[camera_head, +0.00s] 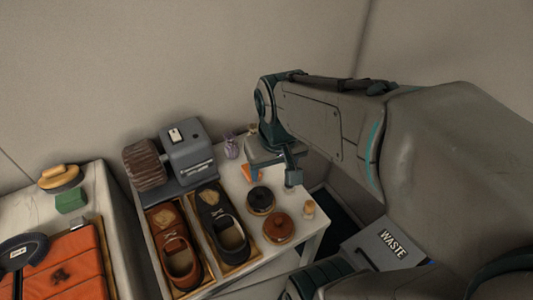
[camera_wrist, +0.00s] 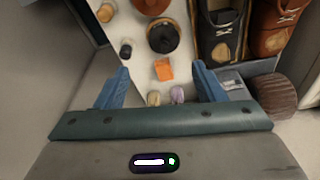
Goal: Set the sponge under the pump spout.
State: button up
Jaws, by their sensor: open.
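A small orange block (camera_wrist: 163,70), which looks like the sponge, lies on the white table; in the head view (camera_head: 250,174) it is partly hidden by my gripper. My gripper (camera_wrist: 162,84) is open and empty above it, with the block between the fingers' lines of view but not held. A purple bottle (camera_head: 232,147) stands at the table's back beside a smaller tan-topped bottle (camera_head: 253,130). They show from above in the wrist view, as a purple top (camera_wrist: 177,95) and a tan top (camera_wrist: 153,98). I cannot tell which is the pump, and no spout is clear.
A grey machine with a brown roller (camera_head: 147,164) stands left. Shoes (camera_head: 176,255) sit in trays in front. A black round tin (camera_head: 261,200), a brown one (camera_head: 279,227) and a small jar (camera_head: 309,208) crowd the right side.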

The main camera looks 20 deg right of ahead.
jog(key=shift+s, duration=0.75)
jog(key=shift+o, duration=1.2)
jog(key=shift+s+a+f, duration=0.1)
jog(key=shift+s, duration=0.15)
jog(key=o, duration=0.3)
jog(key=w+d+f+m+g+y+p, duration=0.15)
jog(key=w+f+m, duration=0.25)
jog(key=w+m, duration=0.55)
jog(key=w+d+f+m+g+y+p, duration=0.1)
jog(key=w+d+f+m+g+y, duration=0.15)
jog(key=w+f+m, duration=0.65)
jog(key=w+a+f+n, duration=0.1)
jog(key=w+a+f+n+t, duration=0.1)
jog(key=f, duration=0.1)
jog(key=shift+w+n+y, duration=0.2)
jog(key=shift+n+y, duration=0.1)
jog(key=shift+n, duration=0.05)
jog(key=shift+s+p+x, duration=0.2)
jog(key=shift+p+x, duration=0.1)
jog(key=shift+x, duration=2.5)
